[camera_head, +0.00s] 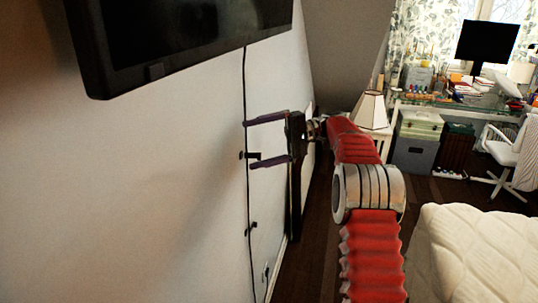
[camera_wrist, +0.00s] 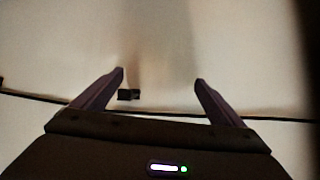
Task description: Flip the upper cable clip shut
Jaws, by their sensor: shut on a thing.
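The upper cable clip (camera_head: 252,155) is a small black piece on the black cable, against the pale wall. In the wrist view the clip (camera_wrist: 129,95) is a dark block close to the left fingertip, above the cable; I cannot tell whether they touch. My gripper (camera_head: 249,143) reaches the wall from the right, its two dark purple fingers one above the other. The clip lies just above the lower finger. In the wrist view my gripper (camera_wrist: 160,82) shows its fingers wide apart, with nothing spanning them. Whether the clip's flap is open is too small to tell.
The cable (camera_head: 246,100) runs down the wall from a black screen (camera_head: 180,35). A lower clip (camera_head: 250,229) sits on it, above a wall socket (camera_head: 265,274). A bed (camera_head: 470,255) is at the lower right. A desk and white chair (camera_head: 505,150) stand far off.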

